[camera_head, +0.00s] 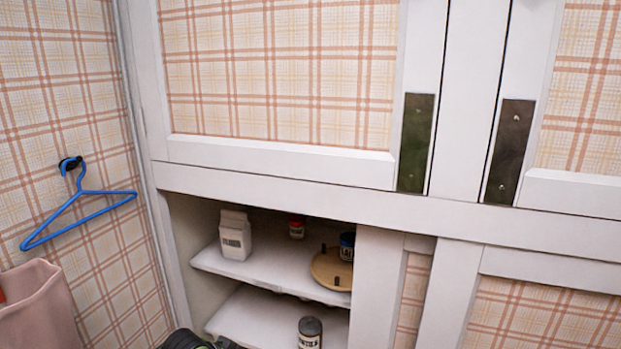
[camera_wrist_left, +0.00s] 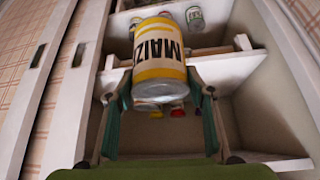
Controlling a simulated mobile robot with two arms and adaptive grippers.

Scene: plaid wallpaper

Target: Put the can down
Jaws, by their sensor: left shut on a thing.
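The can (camera_wrist_left: 158,62) is yellow and white with dark lettering that reads "MAIZ", partly cut off. It shows in the left wrist view between the two fingers of my left gripper (camera_wrist_left: 155,95), which is shut on it. The can is in front of the open cupboard shelves (camera_wrist_left: 225,66); I cannot tell whether it touches one. The can is not visible in the head view, where only a dark green and black shape shows at the bottom edge. My right gripper is in neither view.
In the head view, the upper shelf (camera_head: 265,268) holds a white carton (camera_head: 235,234), a small red-topped jar (camera_head: 296,228), a round wooden board (camera_head: 328,272) and a dark blue jar (camera_head: 347,246). A dark-topped jar (camera_head: 310,333) stands lower. A white door (camera_head: 375,290) borders the opening's right.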

